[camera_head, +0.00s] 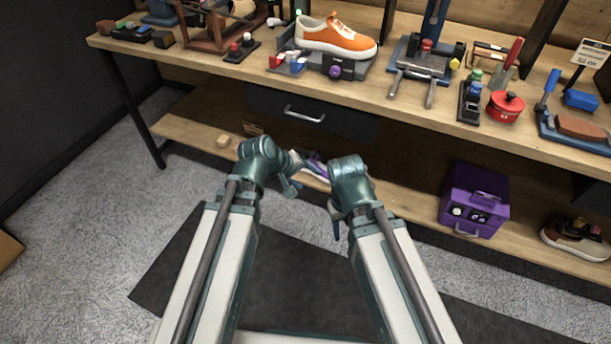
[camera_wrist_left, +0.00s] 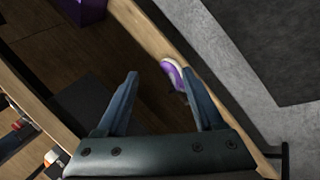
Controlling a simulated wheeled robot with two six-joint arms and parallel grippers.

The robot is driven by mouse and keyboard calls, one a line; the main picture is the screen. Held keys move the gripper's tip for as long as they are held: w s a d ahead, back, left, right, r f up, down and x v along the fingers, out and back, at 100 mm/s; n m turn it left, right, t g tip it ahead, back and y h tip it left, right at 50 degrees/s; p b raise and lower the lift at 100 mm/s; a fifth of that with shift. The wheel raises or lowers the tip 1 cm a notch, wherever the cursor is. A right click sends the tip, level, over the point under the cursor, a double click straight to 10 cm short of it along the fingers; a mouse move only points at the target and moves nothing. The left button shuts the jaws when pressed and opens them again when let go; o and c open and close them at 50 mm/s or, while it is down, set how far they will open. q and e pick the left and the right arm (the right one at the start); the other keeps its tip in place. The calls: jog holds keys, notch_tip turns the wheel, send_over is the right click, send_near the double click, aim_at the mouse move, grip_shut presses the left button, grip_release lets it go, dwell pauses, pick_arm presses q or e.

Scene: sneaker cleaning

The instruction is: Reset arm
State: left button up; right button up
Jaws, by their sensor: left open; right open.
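My left gripper (camera_head: 291,180) is in front of the workbench, near the lower shelf's front edge, open and empty. In the left wrist view its two spread fingers (camera_wrist_left: 160,74) show nothing held between them. My right gripper (camera_head: 336,214) hangs a little lower and to the right, open, with no object seen in it. An orange sneaker with a white sole (camera_head: 340,38) sits on a stand on the bench top. A purple and white shoe (camera_head: 316,168) is on the lower shelf behind my grippers, partly hidden; it also shows in the left wrist view (camera_wrist_left: 174,73).
The wooden bench top (camera_head: 400,101) holds several tools, brushes and a red pot (camera_head: 506,107). A drawer (camera_head: 300,111) hangs below it.

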dwell(0.3)
pick_arm(q)
jog(key=s+r+m+g+y+p, duration=0.5)
jog(key=s+r+m+p, duration=0.4)
jog(key=s+r+p, duration=0.4)
notch_tip(320, 180, up, 4)
jog(key=y+p, duration=0.1)
jog(key=p, duration=0.7)
jog(key=shift+s+a+y, duration=0.15)
jog(key=shift+y, duration=0.15)
